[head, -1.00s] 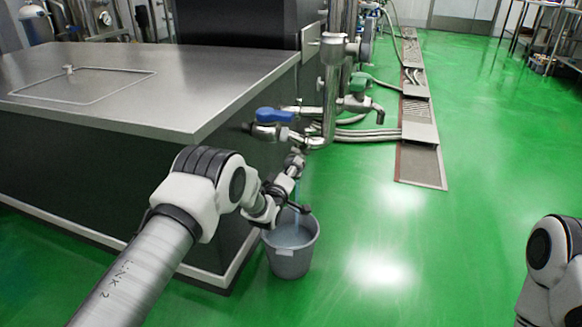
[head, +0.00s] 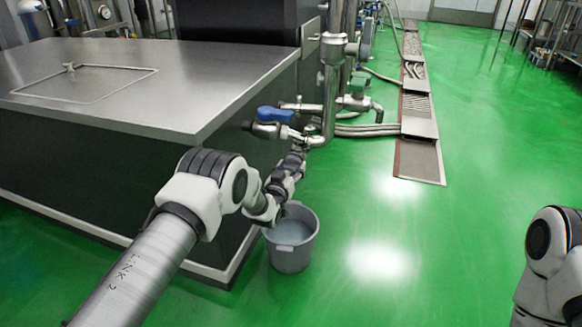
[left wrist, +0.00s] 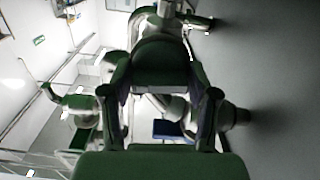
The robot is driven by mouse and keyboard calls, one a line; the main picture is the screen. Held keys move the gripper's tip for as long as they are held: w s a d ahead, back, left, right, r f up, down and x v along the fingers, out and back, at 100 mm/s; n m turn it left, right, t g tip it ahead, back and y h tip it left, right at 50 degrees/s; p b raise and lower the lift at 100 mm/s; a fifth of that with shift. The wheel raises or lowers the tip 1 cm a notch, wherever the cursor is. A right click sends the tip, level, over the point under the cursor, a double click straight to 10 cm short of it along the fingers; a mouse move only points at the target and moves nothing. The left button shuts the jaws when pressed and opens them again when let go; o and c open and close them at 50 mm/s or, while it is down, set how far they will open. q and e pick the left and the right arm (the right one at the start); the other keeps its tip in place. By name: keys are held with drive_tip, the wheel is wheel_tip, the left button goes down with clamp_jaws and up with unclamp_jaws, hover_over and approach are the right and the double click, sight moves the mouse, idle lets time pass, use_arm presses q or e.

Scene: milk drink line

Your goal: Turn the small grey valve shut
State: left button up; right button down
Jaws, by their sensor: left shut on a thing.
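My left gripper (head: 296,160) is at the pipework on the corner of the steel-topped unit, below the blue-handled valve. It is shut on the small grey valve (left wrist: 162,72). In the left wrist view the gripper's two fingers (left wrist: 162,105) stand on either side of this valve's dark, rounded part. In the head view the gripper mostly hides the valve. A grey bucket (head: 291,258) holding liquid stands on the floor below. No falling stream shows above it, though my gripper covers part of that space. My right gripper is out of view.
A blue-handled valve (head: 274,114) is just above my left gripper, and a green-handled valve (head: 358,84) is to the right. The steel-topped unit (head: 150,110) fills the left. The green floor (head: 480,190) is open on the right, beyond a drain channel (head: 418,160).

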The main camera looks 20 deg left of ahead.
use_arm(q)
drive_tip(key=shift+m, duration=0.6)
drive_tip(key=o, duration=1)
drive_tip(key=s, duration=1.2)
drive_tip(key=shift+a, duration=0.2)
